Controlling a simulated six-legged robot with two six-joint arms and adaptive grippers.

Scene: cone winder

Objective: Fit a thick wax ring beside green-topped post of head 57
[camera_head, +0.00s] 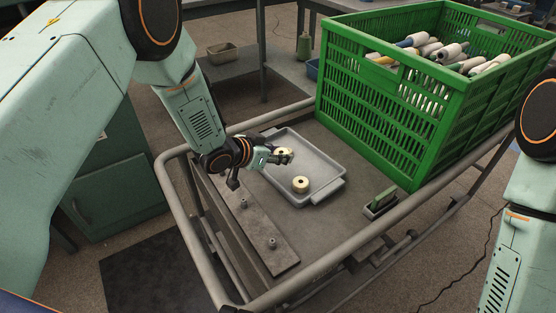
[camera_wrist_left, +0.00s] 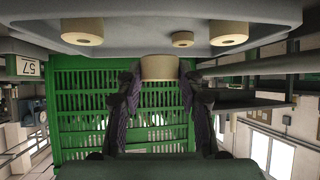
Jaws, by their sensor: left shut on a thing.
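My left gripper (camera_head: 284,158) is over the grey tray (camera_head: 325,166) on the cart. In the left wrist view, its two dark fingers (camera_wrist_left: 159,90) are shut on a cream wax ring (camera_wrist_left: 158,67). Another cream ring (camera_head: 301,184) with a dark central hole lies in the tray, and a ring (camera_head: 283,151) shows at the fingertips, partly covered by them. Several more round cream pieces (camera_wrist_left: 82,31) show along the tray in the wrist view. I cannot make out a green-topped post. My right gripper is out of view.
A large green crate (camera_head: 390,110) of yarn cones stands at the cart's back right. A flat plate (camera_head: 255,228) with short posts lies left of the tray. A small dark holder with a green piece (camera_head: 381,203) sits to the right. The cart has a raised tubular rail (camera_head: 330,262).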

